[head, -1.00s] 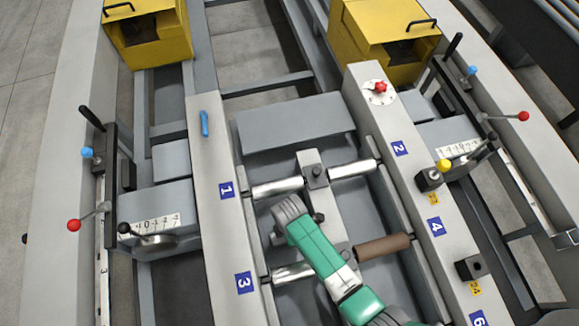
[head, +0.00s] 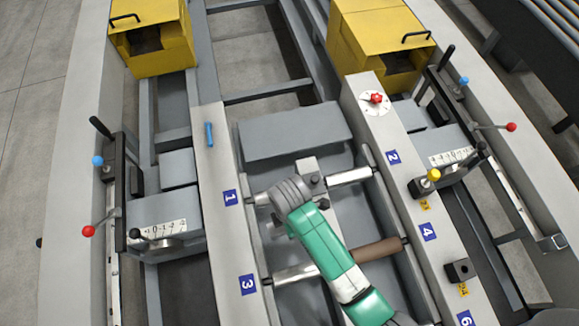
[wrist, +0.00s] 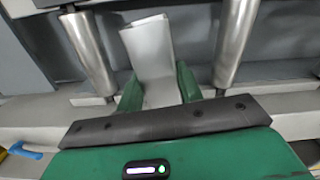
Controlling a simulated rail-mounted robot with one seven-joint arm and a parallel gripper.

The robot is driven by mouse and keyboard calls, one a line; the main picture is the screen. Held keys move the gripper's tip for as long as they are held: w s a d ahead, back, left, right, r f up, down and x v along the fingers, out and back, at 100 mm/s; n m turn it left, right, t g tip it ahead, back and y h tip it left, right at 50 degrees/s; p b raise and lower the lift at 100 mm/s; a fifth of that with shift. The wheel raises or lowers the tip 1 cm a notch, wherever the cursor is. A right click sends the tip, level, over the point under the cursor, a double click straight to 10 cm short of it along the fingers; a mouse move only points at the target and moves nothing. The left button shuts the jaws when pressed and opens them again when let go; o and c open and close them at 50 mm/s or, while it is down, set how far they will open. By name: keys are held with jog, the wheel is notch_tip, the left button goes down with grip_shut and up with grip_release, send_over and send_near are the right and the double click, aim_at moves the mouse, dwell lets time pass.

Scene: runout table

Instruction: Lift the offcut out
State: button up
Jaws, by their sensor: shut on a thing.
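The offcut (wrist: 148,50) is a pale grey, angled piece in the wrist view. It stands between the two green fingers of my gripper (wrist: 158,88), which is shut on it. The offcut's far end points away from the gripper, between two steel rollers. In the head view my gripper (head: 287,197) is above the trough between the two side rails and covers most of the far left roller.
The left rail (head: 215,170) carries a blue handle (head: 209,134). The right rail (head: 400,190) carries a red knob (head: 376,97). Yellow housings (head: 380,45) stand beyond.

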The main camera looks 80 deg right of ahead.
jog(key=shift+r+p, duration=4.85)
jog(key=shift+p, duration=0.4)
jog(key=shift+f, duration=0.15)
